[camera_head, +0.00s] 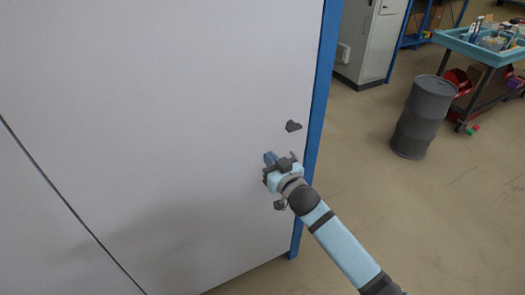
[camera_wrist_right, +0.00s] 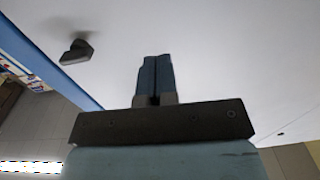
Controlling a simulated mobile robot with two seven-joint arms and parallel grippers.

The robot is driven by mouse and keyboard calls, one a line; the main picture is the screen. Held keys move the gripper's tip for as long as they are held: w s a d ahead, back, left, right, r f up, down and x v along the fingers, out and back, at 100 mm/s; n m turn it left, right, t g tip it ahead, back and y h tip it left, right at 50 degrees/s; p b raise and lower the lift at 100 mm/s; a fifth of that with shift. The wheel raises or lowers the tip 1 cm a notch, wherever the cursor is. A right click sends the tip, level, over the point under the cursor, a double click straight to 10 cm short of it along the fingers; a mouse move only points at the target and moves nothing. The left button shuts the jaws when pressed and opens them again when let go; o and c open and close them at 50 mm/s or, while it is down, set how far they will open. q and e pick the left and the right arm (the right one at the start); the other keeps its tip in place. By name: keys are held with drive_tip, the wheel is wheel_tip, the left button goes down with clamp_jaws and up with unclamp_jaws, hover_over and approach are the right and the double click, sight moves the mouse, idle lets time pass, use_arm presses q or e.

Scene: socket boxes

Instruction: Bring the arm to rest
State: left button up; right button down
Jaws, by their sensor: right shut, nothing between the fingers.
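My right gripper (camera_head: 270,159) is in front of a large white panel (camera_head: 150,110) near its blue right edge. In the right wrist view my right gripper (camera_wrist_right: 155,75) has its two blue fingers shut together with nothing between them. Whether the fingertips touch the panel cannot be told. My right arm (camera_head: 345,250) comes in from the lower right. My left gripper is in neither view.
A small dark handle-like part (camera_head: 293,126) sits on the panel above my right gripper. A blue post (camera_head: 318,105) edges the panel. A grey barrel (camera_head: 424,115), a blue-topped cart (camera_head: 480,50) and a grey cabinet (camera_head: 372,40) stand beyond.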

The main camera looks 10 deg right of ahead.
use_arm(q)
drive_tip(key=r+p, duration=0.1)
drive_tip(key=p, duration=0.1)
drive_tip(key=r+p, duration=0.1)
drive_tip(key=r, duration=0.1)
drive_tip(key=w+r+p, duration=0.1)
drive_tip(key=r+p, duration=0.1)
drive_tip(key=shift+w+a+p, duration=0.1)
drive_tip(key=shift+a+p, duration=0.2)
drive_tip(key=shift+p, duration=0.05)
use_arm(e)
drive_tip(key=s+d+f+g+h, duration=0.1)
drive_tip(key=s+f, duration=0.4)
drive_tip(key=s, duration=0.5)
drive_tip(key=s+d+f+m+g+h, duration=0.1)
drive_tip(key=s+d+f+g, duration=0.2)
drive_tip(key=s, duration=0.8)
drive_tip(key=s+d+f+g+h, duration=0.1)
drive_tip(key=s+d+f, duration=0.5)
drive_tip(key=s, duration=0.4)
drive_tip(key=shift+s+f+g+h, duration=0.3)
drive_tip(key=shift+f+g, duration=0.1)
drive_tip(key=shift+f, duration=0.4)
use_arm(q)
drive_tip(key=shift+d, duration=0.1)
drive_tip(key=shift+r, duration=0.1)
